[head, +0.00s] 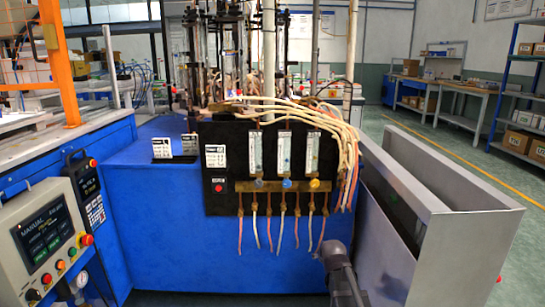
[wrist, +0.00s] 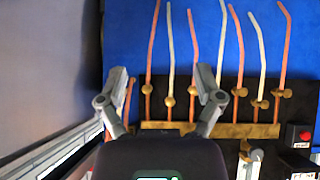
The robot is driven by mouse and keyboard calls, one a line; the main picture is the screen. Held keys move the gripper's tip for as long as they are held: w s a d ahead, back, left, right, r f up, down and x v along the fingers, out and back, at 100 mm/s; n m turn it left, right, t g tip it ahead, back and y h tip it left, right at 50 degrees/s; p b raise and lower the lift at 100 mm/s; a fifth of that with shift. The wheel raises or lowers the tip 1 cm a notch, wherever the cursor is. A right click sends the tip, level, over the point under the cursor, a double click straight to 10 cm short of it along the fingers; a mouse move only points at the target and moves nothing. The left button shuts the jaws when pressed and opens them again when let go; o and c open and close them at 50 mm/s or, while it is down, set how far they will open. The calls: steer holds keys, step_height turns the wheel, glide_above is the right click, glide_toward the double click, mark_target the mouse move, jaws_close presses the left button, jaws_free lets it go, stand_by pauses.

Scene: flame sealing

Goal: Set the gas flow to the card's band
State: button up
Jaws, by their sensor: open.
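The black gas panel (head: 228,140) carries three upright clear flow tubes: left (head: 256,153), middle (head: 285,153) and right (head: 312,153). Their scale readings are too small to read. Below them are a dark brownish knob (head: 260,183), a blue knob (head: 287,183) and a yellow-orange knob (head: 314,184) on a brass bar (head: 244,187). A white printed card (head: 215,156) is on the panel's left; its text is unreadable. In the wrist view, my gripper (wrist: 161,80) is open and empty, its fingers either side of hoses and brass fittings (wrist: 168,101). A pale valve part (wrist: 255,158) shows at lower right.
A red button (head: 219,188) sits left of the knobs. Thin hoses (head: 297,215) hang below the brass bar. A grey metal enclosure (head: 450,225) stands close on the right. A manual control box (head: 45,240) is at lower left. Blue cabinet front (head: 160,240) is clear.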

steer(key=s+a+f+g+p, duration=0.15)
steer(key=s+g, duration=0.35)
steer(key=s, duration=0.8)
steer(key=s+f+g, duration=0.3)
steer(key=s+g, duration=0.1)
steer(key=s, duration=0.9)
step_height(320, 180, up, 38)
steer(key=w+p, duration=0.1)
steer(key=p, duration=3.7)
steer(key=shift+d+r+y, duration=0.15)
steer(key=shift+r+y, duration=0.05)
steer(key=shift+y, duration=0.1)
steer(key=shift+f, duration=0.2)
